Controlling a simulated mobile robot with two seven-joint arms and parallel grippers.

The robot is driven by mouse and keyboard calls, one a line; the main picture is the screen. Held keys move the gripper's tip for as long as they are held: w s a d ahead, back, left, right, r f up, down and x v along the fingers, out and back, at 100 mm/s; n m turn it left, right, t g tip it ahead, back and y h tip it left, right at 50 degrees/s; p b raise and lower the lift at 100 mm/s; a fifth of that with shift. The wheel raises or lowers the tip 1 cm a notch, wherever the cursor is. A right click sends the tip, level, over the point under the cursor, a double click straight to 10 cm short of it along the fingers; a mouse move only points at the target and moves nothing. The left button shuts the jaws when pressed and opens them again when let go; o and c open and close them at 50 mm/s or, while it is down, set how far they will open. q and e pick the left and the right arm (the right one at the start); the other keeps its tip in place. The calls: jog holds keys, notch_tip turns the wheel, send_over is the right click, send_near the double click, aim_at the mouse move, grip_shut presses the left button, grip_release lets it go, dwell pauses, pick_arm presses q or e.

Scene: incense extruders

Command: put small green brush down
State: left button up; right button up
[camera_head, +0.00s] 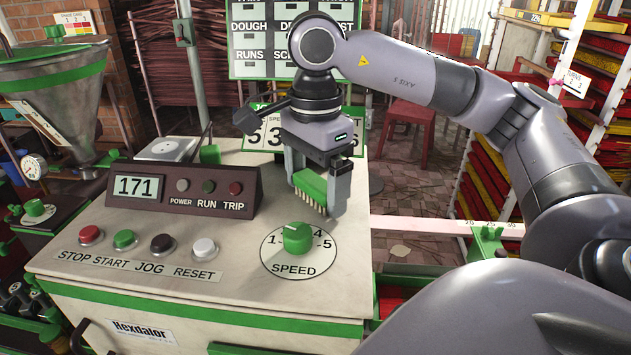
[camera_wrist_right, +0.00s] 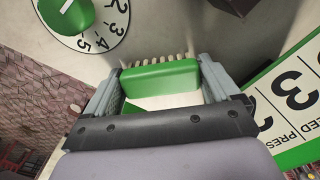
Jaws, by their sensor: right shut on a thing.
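The small green brush (camera_head: 311,187) has a green block back and pale bristles that point down. My right gripper (camera_head: 322,192) is shut on it, with one finger at each end of the block. The brush is over the rear right part of the cream machine top (camera_head: 140,225), behind the green speed knob (camera_head: 297,238). Whether the bristles touch the top is not clear. In the right wrist view the brush (camera_wrist_right: 160,76) spans between the two fingers, bristles toward the machine top. My left gripper is not in view.
A dark control panel (camera_head: 185,188) reading 171 stands left of the brush. Stop, start, jog and reset buttons (camera_head: 125,239) line the front. Number cards (camera_head: 262,132) stand behind the gripper. Bare top lies between the panel and the speed dial.

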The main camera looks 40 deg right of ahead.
aim_at(315, 181)
jog(key=shift+f, duration=0.2)
jog(key=o, duration=0.7)
jog(key=shift+o, duration=0.2)
jog(key=shift+r, duration=0.1)
jog(key=shift+r, duration=0.25)
notch_tip(315, 181, up, 12)
jog(key=p, duration=0.4)
jog(key=shift+f, duration=0.15)
